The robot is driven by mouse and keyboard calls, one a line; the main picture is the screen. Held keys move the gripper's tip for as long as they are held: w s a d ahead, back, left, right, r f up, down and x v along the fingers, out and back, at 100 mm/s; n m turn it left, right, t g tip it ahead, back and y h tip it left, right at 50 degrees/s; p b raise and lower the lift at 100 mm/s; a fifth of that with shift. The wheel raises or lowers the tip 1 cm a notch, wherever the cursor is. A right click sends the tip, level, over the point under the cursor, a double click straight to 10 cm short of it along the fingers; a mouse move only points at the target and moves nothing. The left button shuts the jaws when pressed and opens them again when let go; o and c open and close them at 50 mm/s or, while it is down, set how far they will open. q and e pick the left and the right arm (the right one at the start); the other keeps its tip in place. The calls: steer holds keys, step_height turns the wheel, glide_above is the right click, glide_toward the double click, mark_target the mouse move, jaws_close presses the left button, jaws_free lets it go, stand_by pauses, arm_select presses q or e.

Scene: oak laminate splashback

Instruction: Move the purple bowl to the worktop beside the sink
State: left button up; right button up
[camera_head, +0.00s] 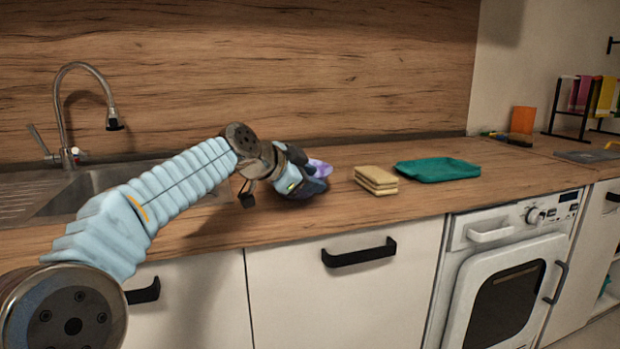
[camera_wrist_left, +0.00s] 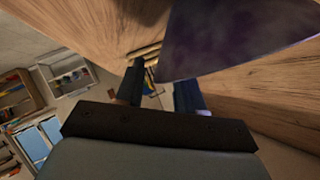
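The purple bowl (camera_head: 319,168) is on or just over the worktop, right of the sink (camera_head: 92,186); my left gripper hides most of it in the head view. My left gripper (camera_head: 312,186) is in front of the bowl and close to it. In the left wrist view the bowl (camera_wrist_left: 225,40) fills the upper right as a dark purple surface and covers the tip of one finger. The gripper's fingers (camera_wrist_left: 160,92) stand apart with a visible gap between them. I cannot tell whether they touch the bowl. My right gripper is not in view.
A stack of yellow sponges (camera_head: 375,181) lies right of the bowl, with a teal tray (camera_head: 437,170) beyond it. A chrome faucet (camera_head: 75,110) stands behind the sink. A drying rack (camera_head: 582,105) is at far right. Bare worktop (camera_head: 225,226) lies between sink and gripper.

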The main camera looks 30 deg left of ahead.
arm_select(q)
steer(key=shift+s, duration=0.1)
steer(key=b+v, duration=0.1)
steer(key=v, duration=1)
steer(key=shift+s+r, duration=0.3)
